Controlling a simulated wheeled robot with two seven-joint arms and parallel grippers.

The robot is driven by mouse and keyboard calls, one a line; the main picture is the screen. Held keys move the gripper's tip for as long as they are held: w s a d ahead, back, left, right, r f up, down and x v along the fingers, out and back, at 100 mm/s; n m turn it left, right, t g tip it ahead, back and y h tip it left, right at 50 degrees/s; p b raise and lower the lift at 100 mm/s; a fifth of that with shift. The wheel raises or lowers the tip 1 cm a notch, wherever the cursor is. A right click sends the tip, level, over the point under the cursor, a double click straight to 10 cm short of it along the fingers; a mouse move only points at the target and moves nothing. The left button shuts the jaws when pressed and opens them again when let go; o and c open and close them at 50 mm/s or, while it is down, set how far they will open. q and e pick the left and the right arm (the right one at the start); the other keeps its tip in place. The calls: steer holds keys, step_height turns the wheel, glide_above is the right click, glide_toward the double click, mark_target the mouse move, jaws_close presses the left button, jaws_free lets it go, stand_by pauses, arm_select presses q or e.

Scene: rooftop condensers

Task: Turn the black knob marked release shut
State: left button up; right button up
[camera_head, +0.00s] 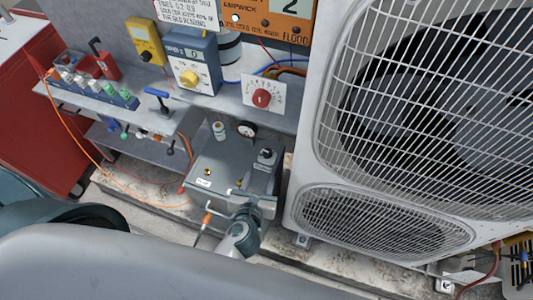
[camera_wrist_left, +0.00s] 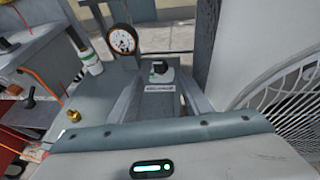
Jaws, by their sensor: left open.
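The black knob (camera_head: 266,153) stands on a pale base on top of a grey metal box (camera_head: 212,160). In the left wrist view the knob (camera_wrist_left: 158,67) shows beyond my fingers, with a small label in front of it that seems to read release. My left gripper (camera_head: 256,203) is at the near edge of the box, on the near side of the knob. In the wrist view its two grey fingers (camera_wrist_left: 160,78) are apart, with the label seen between them and the knob near their tips. I cannot tell whether they touch the knob. My right gripper is not in view.
A dial gauge (camera_head: 247,129) and a white-capped cylinder (camera_head: 219,131) stand behind the knob. A brass fitting (camera_wrist_left: 73,116) is to its left. A big condenser (camera_head: 310,165) rises close on the right. A red knob (camera_head: 261,97) is on a panel behind.

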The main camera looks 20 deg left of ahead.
mark_target(267, 152)
arm_select(q)
steer(key=x, duration=1)
steer(key=shift+w+f+p, duration=0.1)
steer(key=shift+w+p, duration=0.05)
steer(key=shift+p, duration=0.15)
steer(key=c, duration=1)
